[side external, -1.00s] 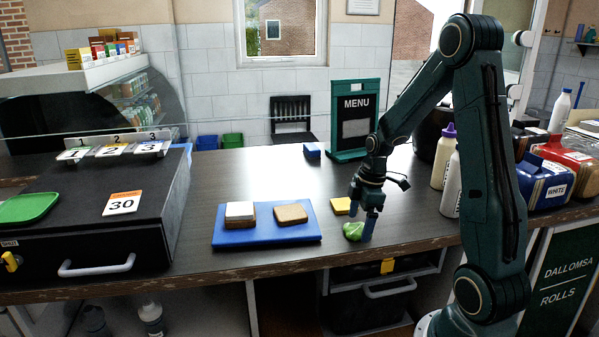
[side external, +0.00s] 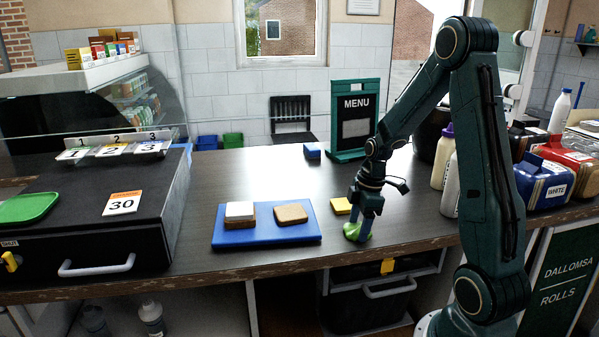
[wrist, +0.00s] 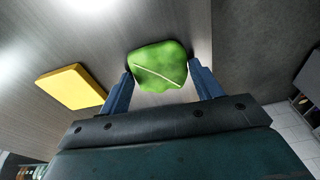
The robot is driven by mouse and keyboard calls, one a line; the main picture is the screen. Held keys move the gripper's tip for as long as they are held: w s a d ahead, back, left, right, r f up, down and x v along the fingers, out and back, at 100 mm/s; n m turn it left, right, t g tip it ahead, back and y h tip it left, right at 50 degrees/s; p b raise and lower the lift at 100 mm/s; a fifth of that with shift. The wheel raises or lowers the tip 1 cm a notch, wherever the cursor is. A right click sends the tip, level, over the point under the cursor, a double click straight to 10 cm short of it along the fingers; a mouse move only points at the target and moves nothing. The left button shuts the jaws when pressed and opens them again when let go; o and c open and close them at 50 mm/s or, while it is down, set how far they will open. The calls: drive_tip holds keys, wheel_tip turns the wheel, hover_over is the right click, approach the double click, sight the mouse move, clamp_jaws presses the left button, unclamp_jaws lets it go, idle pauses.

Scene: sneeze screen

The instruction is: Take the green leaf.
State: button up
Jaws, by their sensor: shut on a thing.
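The green leaf (side external: 357,230) is on the counter near its front edge, to the right of the blue board. It also shows in the wrist view (wrist: 160,66), with a pale vein line across it. My gripper (side external: 362,228) is down at the leaf. In the wrist view its blue fingers stand on either side of the leaf, and the gripper (wrist: 160,84) is shut on it. I cannot tell whether the leaf is lifted off the counter at all.
A yellow slice (side external: 341,206) lies just behind the leaf and also shows in the wrist view (wrist: 71,87). The blue board (side external: 266,240) holds two bread slices, one with a white layer. Bottles (side external: 443,158) stand to the right, and the menu stand (side external: 355,120) is behind.

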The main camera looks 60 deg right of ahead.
sight(359, 228)
drive_tip(key=shift+r, duration=0.1)
wheel_tip(359, 228, up, 20)
idle(0.9)
